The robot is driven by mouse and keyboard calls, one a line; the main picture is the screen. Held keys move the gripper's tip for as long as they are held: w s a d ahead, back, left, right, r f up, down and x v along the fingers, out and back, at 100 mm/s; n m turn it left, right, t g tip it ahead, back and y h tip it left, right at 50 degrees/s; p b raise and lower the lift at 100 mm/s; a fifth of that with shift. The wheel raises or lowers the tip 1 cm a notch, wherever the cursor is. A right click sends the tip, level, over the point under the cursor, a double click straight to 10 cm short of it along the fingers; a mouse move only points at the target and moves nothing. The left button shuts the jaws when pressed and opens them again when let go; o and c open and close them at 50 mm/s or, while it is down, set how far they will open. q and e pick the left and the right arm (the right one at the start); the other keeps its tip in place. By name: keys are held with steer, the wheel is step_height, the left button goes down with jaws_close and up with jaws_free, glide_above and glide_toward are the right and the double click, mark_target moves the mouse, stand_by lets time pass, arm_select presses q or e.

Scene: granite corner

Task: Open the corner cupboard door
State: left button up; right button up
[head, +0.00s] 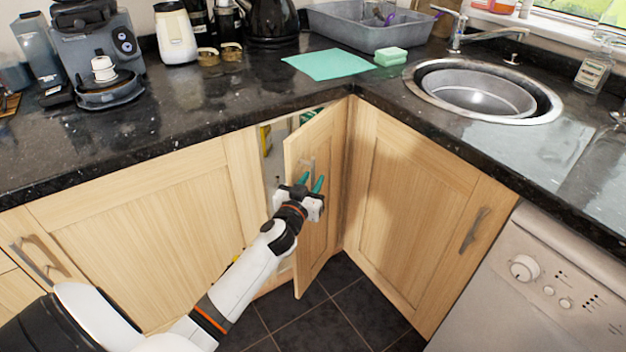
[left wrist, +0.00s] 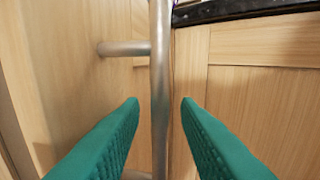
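The corner cupboard door (head: 322,225) stands partly open in the head view, with a gap showing the cupboard inside at its left edge. Its metal bar handle (head: 307,168) is partly hidden by my gripper. My left gripper (head: 311,182) is at the handle. In the left wrist view its two green fingers (left wrist: 161,102) are apart, with the handle bar (left wrist: 160,70) running upright between their tips. A gap shows on each side of the bar. The door face (left wrist: 65,60) fills the left of that view. My right gripper is not in view.
Closed wooden cupboard doors stand left (head: 150,230) and right (head: 410,190) of the corner. A dishwasher (head: 535,300) is at the lower right. The black worktop (head: 210,95) overhangs the doors. Dark floor tiles (head: 345,310) below the door are clear.

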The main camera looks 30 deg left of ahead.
arm_select(q)
steer(key=shift+w+a, duration=0.15)
steer(key=shift+w, duration=0.45)
jaws_close()
